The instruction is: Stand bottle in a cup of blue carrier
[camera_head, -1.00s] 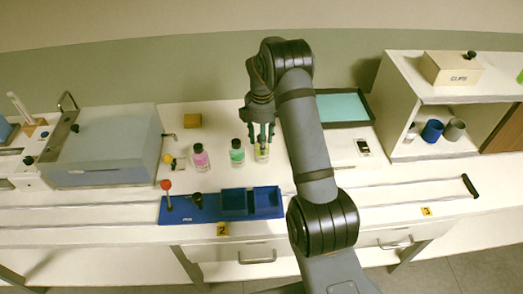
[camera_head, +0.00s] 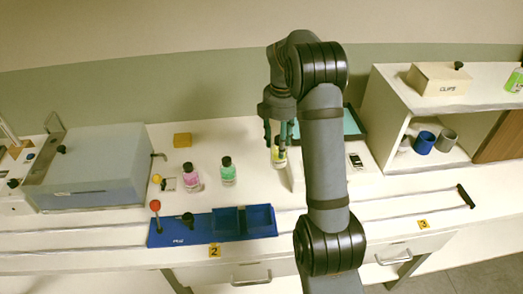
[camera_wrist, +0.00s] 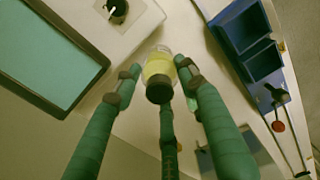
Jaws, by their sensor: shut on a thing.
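My gripper (camera_head: 279,138) is shut on a clear bottle with yellow contents (camera_head: 279,157) and a dark cap. In the wrist view, the fingers (camera_wrist: 158,78) close around this bottle (camera_wrist: 158,64), cap toward the camera. It seems upright and raised off the bench, though its clearance is hard to judge. The blue carrier (camera_head: 168,237) lies in front and to the left, with two square open cups (camera_head: 226,222) at its right end. The carrier also shows at upper right in the wrist view (camera_wrist: 234,14). Both cups look empty.
A pink bottle (camera_head: 192,178) and a green bottle (camera_head: 228,172) stand behind the carrier. A red-knobbed post (camera_head: 155,206) rises from its left end. A dark-rimmed teal tray (camera_head: 351,122) and a white shelf unit (camera_head: 388,112) are to the right.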

